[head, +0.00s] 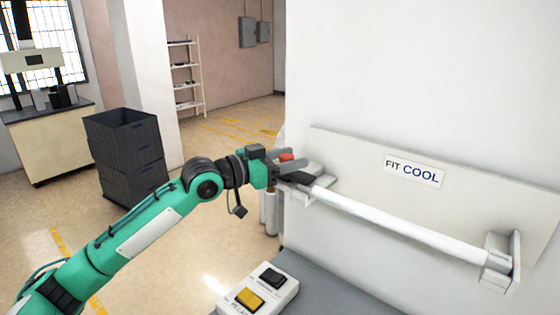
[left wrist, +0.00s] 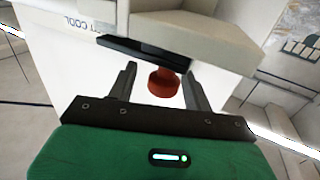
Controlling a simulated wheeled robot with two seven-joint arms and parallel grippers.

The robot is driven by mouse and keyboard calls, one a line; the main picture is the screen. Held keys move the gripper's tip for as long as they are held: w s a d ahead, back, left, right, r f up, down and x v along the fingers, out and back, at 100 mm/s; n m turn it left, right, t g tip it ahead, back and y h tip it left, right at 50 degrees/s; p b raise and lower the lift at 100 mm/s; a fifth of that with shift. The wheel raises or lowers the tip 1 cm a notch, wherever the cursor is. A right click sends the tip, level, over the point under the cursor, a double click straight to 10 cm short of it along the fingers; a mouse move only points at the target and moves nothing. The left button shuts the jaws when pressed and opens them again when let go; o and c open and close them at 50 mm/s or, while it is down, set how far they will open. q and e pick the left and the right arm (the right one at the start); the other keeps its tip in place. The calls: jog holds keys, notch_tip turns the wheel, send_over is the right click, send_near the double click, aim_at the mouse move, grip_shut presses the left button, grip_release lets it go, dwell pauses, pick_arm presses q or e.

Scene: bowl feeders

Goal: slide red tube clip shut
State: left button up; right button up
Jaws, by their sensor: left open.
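The red clip (head: 286,157) sits at the left end of the white tube (head: 400,222), by the end holder on the wall panel. In the left wrist view the red clip (left wrist: 164,84) shows as a round knob below a dark bar (left wrist: 145,50). My left gripper (head: 284,172) is at that end of the tube. In the left wrist view my left gripper (left wrist: 160,73) is open, with one finger on each side of the red knob and gaps showing. I cannot tell how far the clip is slid. My right gripper is not in view.
The wall panel (head: 350,158) carries a FIT COOL label (head: 414,171). A right end holder (head: 498,262) bears the tube's other end. Below is a grey surface (head: 330,296) with a button box (head: 258,291). Dark crates (head: 128,150) stand on the floor at left.

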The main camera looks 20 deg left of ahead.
pick_arm(q)
jog(key=shift+s+a+f, duration=0.1)
jog(key=shift+s+a, duration=0.05)
jog(key=shift+a, duration=0.1)
jog(key=b+v, duration=0.6)
jog(key=v, duration=0.7)
jog(key=shift+s+d, duration=0.2)
jog(key=shift+s, duration=0.05)
